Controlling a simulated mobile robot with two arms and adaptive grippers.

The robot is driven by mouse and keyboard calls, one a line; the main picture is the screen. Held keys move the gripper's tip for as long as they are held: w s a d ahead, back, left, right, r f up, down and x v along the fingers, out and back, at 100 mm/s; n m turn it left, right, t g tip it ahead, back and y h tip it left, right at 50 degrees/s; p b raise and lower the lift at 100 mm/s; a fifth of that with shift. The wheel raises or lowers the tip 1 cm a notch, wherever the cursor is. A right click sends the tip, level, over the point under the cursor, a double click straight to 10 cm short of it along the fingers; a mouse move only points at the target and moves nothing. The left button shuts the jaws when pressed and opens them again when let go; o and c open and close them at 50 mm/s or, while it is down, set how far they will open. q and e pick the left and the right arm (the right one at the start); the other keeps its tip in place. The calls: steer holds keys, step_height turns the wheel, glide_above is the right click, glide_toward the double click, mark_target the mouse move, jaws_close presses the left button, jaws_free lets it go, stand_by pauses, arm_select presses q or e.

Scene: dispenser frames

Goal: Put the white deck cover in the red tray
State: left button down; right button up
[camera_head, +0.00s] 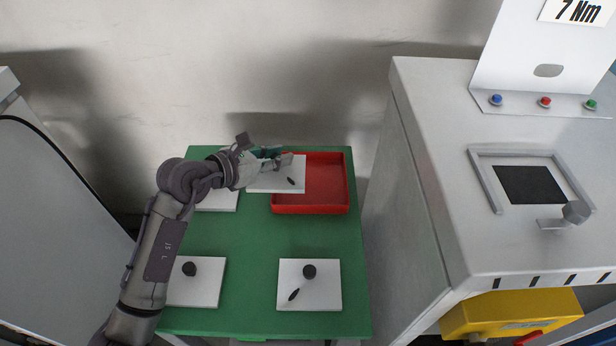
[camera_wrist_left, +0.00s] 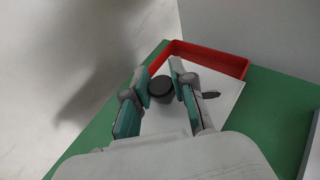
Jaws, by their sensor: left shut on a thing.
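My left gripper (camera_head: 279,162) is shut on the black knob (camera_wrist_left: 161,88) of a white deck cover (camera_head: 271,185), a square plate with a small dark elongated mark. I cannot tell how high the plate is above the tray. My right gripper is not in view.
The green table (camera_head: 256,235) carries more white plates: one at back left (camera_head: 218,200), one with a knob at front left (camera_head: 200,288), one with knob and mark at front right (camera_head: 322,290). A grey machine (camera_head: 415,170) stands at right, a wall behind.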

arm_select(q)
steer(key=w+d+r, duration=0.2)
steer(key=w+d, duration=0.2)
steer(key=d, duration=0.3)
steer(key=p, duration=0.1)
glide_above(311, 181)
step_height(311, 181, down, 5)
steer(key=shift+w+a+f, duration=0.1)
steer(key=shift+f, duration=0.35)
step_height(311, 181, down, 3)
steer(key=shift+f, duration=0.45)
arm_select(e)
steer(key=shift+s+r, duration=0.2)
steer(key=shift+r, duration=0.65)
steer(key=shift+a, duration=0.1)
arm_select(q)
steer(key=shift+f, duration=0.15)
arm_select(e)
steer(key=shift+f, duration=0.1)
